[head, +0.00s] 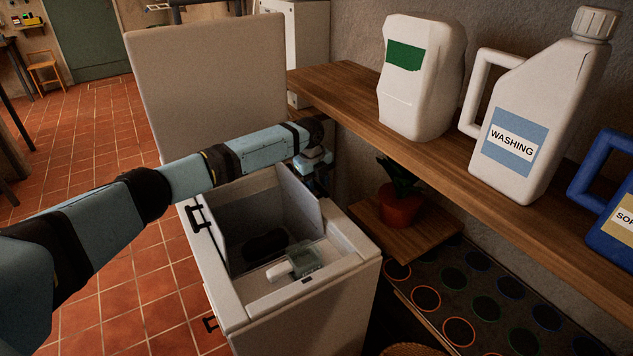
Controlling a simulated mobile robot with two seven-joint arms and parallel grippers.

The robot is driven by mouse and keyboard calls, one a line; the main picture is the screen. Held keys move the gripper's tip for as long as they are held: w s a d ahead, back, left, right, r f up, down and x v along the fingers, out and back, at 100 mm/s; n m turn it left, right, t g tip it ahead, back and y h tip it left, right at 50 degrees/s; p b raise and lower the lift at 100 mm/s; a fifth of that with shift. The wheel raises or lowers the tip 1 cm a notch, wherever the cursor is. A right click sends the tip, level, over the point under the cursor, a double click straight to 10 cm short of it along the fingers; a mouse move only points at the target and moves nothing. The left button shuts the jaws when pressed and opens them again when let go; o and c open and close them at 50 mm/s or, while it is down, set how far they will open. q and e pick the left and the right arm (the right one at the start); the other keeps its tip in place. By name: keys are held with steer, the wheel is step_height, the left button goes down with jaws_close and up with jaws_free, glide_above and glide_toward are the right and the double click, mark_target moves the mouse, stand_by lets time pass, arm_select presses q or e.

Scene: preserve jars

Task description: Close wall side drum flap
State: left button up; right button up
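The white top-loading machine (306,310) stands open, its large lid (205,85) raised at the back. A pale upright panel (299,200) on the wall side of the opening looks like the wall side drum flap, standing open. The drum interior below it is dark. My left arm reaches across from the left, over the machine's back part. My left gripper (316,165) is beyond the top of that panel, by the wall side. The gripper is small and partly hidden, so its fingers and any contact with the flap are unclear. My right gripper is out of view.
A wooden shelf (345,90) runs along the wall, with a white container (421,80), a washing jug (535,125) and a blue jug (612,215). A potted plant (400,206) stands on a lower board close to the machine. Open tiled floor (90,150) lies left.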

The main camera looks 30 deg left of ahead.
mark_target(304, 198)
arm_select(q)
jaws_close()
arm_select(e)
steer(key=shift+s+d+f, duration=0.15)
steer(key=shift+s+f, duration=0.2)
arm_select(q)
steer(key=shift+s+a+r+t+h+p, duration=0.1)
steer(key=shift+s+a+t+h+p, duration=0.25)
steer(key=shift+s+p, duration=0.2)
steer(key=s+a+t, duration=0.1)
steer(key=s+a+t+h, duration=0.1)
steer(key=s+t, duration=0.1)
steer(key=s+t+h+p, duration=0.1)
steer(key=s, duration=0.1)
steer(key=shift+a+f, duration=0.4)
steer(key=s+a+f+b, duration=0.1)
steer(key=s+a+f, duration=0.2)
steer(key=s+f, duration=0.3)
steer(key=shift+s+a+f+b, duration=0.15)
steer(key=shift+a+f+b, duration=0.05)
steer(key=shift+a+b, duration=0.15)
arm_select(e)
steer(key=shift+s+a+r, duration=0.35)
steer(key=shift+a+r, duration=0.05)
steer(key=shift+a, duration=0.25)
arm_select(q)
steer(key=shift+t+h, duration=0.25)
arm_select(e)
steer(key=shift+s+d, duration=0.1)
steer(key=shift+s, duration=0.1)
